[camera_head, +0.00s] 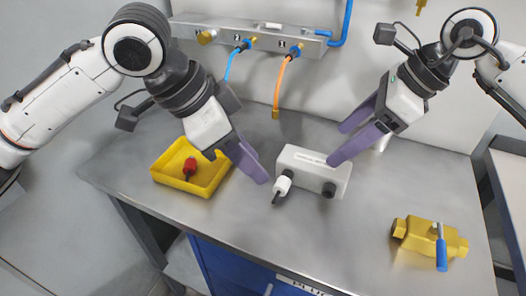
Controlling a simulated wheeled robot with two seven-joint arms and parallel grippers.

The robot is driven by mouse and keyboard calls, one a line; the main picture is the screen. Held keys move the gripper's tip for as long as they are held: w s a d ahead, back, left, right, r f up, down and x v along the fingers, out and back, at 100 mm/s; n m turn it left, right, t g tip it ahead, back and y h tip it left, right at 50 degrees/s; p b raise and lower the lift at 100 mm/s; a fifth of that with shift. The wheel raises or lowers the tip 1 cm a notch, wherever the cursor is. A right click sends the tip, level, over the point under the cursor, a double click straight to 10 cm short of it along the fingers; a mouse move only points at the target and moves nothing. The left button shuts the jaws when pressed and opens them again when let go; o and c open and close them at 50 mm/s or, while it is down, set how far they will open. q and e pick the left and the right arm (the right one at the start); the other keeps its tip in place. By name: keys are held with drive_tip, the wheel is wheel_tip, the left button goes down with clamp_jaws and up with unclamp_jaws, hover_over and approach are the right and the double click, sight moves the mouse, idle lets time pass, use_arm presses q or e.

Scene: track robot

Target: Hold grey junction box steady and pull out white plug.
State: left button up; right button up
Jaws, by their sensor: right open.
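The light grey junction box (318,171) stands on the metal bench in the middle of the view. The white plug (283,185) sits at the left end of its front face, with a dark tip or cable end toward me. A black round part (328,190) is at the right end of that face. My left gripper (263,177) is just left of the box and plug, pointing down; its purple fingers overlap, so its opening is unclear. My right gripper (337,144) is open and empty, with one fingertip close to the box's upper right edge; contact is unclear.
A yellow tray (165,178) with a red part (190,167) lies left of my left gripper. A yellow valve with a blue handle (441,250) lies at the right. Blue and orange hoses (282,75) hang from the wall manifold behind. The bench front is clear.

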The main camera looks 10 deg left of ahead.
sight(317, 162)
drive_tip(key=shift+a+f, duration=0.2)
drive_tip(key=shift+f, duration=0.1)
drive_tip(key=x, duration=0.9)
drive_tip(key=shift+a+f, duration=0.1)
drive_tip(key=shift+f, duration=0.15)
drive_tip(key=shift+c, duration=0.2)
